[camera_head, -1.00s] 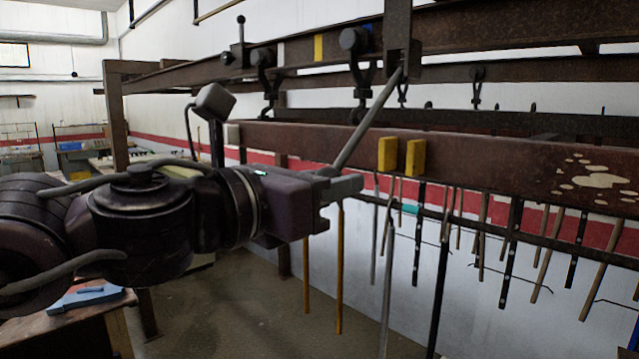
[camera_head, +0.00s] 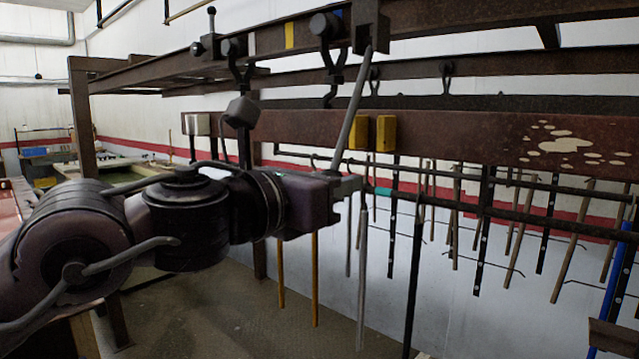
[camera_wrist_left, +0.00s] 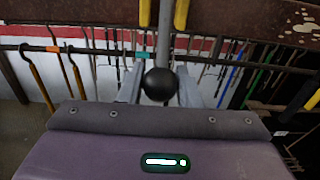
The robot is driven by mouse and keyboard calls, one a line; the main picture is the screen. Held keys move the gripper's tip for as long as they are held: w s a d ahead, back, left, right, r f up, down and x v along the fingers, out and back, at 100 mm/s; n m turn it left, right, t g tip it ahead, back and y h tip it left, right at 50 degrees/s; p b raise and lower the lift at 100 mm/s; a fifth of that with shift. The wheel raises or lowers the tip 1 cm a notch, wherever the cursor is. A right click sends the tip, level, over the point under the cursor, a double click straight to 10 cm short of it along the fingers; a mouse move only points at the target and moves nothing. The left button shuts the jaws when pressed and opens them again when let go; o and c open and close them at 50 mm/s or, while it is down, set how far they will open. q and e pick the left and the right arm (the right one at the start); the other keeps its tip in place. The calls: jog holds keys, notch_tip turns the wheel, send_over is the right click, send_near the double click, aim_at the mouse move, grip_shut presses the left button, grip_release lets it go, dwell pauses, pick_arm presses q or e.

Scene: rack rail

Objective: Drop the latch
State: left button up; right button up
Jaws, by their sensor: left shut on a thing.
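The latch is a grey rod (camera_head: 351,108) hanging from a dark bracket (camera_head: 370,27) on the upper rail. It leans, its lower end toward the left. A black ball knob (camera_wrist_left: 159,84) shows at its lower end in the left wrist view. My left gripper (camera_head: 346,185) is shut on the rod's lower end, by the knob. Two yellow blocks, a left one (camera_head: 358,132) and a right one (camera_head: 386,133), sit on the rusty beam (camera_head: 460,138). In the head view the rod passes beside the left block; in the wrist view it lines up between both. Their depth gap is unclear.
A dark bar (camera_head: 500,212) with several hanging rods and straps runs below the beam. Clamps (camera_head: 327,60) hang from the upper rail. Open floor (camera_head: 230,310) lies below my left arm.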

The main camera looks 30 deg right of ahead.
pick_arm(q)
jog(key=f+x, duration=0.2)
jog(key=x, duration=0.7)
jog(key=shift+d, duration=0.15)
dwell(0.5)
jog(key=o, duration=0.9)
